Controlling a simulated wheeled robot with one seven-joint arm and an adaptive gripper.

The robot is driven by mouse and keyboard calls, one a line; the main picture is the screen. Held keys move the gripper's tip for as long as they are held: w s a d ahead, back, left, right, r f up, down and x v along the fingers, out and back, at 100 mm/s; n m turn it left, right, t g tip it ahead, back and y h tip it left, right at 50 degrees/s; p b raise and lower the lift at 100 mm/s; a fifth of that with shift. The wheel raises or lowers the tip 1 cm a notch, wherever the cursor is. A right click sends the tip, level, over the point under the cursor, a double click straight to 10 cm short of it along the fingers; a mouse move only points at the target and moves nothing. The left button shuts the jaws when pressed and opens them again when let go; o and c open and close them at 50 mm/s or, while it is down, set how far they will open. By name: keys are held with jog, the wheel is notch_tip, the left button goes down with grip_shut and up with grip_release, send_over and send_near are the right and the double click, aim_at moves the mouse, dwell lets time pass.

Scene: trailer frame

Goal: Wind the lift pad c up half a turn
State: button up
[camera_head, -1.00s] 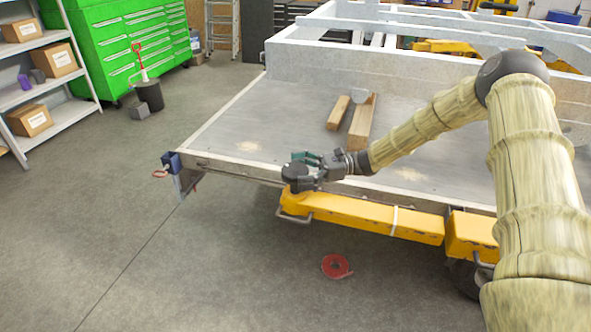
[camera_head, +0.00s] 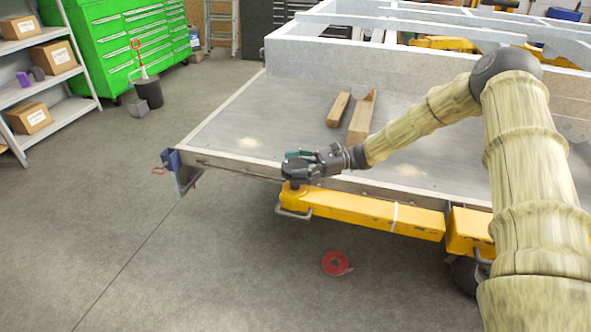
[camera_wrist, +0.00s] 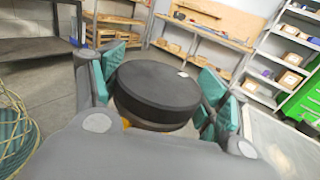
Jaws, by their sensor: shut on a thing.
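The lift pad (camera_wrist: 158,88) is a dark round disc with a small white mark near its rim. In the wrist view it sits between the two teal-padded fingers of my gripper (camera_wrist: 160,92), which is shut on it. In the head view my gripper (camera_head: 298,166) is at the end of the yellow lift arm (camera_head: 350,209), by the front edge of the trailer deck. The pad (camera_head: 294,170) shows there as a dark shape above the yellow arm's left end, partly hidden by the fingers.
The trailer deck (camera_head: 250,125) lies behind my gripper, with two wooden blocks (camera_head: 361,118) on it. A blue clamp-like part (camera_head: 172,160) is at the deck's left corner. A red ring-shaped roll (camera_head: 335,263) lies on the floor.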

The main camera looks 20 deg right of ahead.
jog(key=g, duration=0.1)
jog(key=n+g+b, duration=0.2)
jog(key=shift+w+f+g, duration=0.1)
jog(key=shift+f+g, duration=0.15)
jog(key=shift+g, duration=0.15)
jog(key=shift+r+n+g+h+b, duration=0.25)
jog(key=shift+n+g+h+b, duration=0.15)
jog(key=shift+n+g+b, duration=0.65)
jog(key=o, duration=1)
jog(key=shift+o, duration=0.2)
jog(key=shift+d, duration=0.1)
jog(key=v, duration=1.2)
jog(key=shift+w+f, duration=0.1)
